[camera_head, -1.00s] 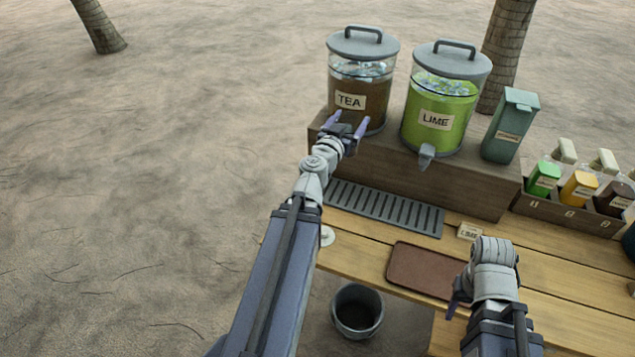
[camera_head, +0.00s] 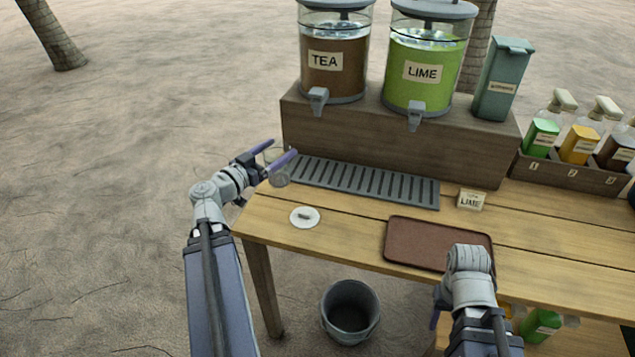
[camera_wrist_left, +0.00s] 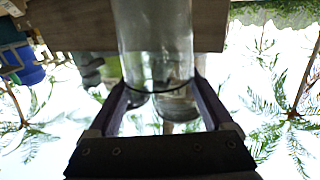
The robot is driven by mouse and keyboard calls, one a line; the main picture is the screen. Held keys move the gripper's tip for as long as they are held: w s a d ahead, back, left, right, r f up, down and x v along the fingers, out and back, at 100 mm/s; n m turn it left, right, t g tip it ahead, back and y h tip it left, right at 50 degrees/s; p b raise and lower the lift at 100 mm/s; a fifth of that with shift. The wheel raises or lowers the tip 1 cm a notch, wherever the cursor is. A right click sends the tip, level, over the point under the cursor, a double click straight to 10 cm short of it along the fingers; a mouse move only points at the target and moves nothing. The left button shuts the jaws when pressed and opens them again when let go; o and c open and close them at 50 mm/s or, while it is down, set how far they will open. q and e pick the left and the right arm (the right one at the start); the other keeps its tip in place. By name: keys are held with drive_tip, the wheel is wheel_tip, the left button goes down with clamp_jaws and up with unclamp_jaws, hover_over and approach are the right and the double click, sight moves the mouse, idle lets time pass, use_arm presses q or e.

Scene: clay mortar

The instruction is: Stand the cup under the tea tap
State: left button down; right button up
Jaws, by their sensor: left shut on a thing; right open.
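My left gripper (camera_head: 277,153) is shut on a clear glass cup (camera_head: 279,178) by the left end of the drip tray (camera_head: 365,184). I cannot tell whether the cup touches anything below. In the left wrist view the cup (camera_wrist_left: 155,40) sits between the two fingers. The tea dispenser (camera_head: 349,70) stands on a wooden riser, and its grey tap (camera_head: 318,98) points down over the riser's front. The cup is left of and below this tap. My right gripper (camera_head: 437,318) is open, partly hidden by its arm, near the table's front edge.
The lime dispenser (camera_head: 409,75) stands right of the tea. A white disc (camera_head: 304,222), a LIME card (camera_head: 471,199) and a brown tray (camera_head: 437,240) lie on the table. A bin (camera_head: 338,325) stands below. The drip tray is bare.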

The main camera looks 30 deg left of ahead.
use_arm(q)
drive_tip(key=shift+s+a+f+h+b, duration=0.2)
drive_tip(key=shift+s+f+h+b, duration=0.1)
drive_tip(key=shift+s+f, duration=0.35)
drive_tip(key=w+d, duration=0.1)
drive_tip(key=w, duration=0.5)
drive_tip(key=w+d, duration=0.1)
drive_tip(key=w, duration=0.5)
drive_tip(key=w+d, duration=0.1)
drive_tip(key=w, duration=0.5)
drive_tip(key=shift+f+b, duration=1.7)
drive_tip(key=shift+f, duration=0.05)
use_arm(e)
drive_tip(key=shift+f, duration=2.45)
use_arm(q)
drive_tip(key=shift+f, duration=0.15)
use_arm(e)
drive_tip(key=shift+f, duration=0.15)
use_arm(q)
drive_tip(key=shift+f+b, duration=0.15)
drive_tip(key=shift+b, duration=0.15)
unclamp_jaws()
drive_tip(key=shift+r, duration=0.2)
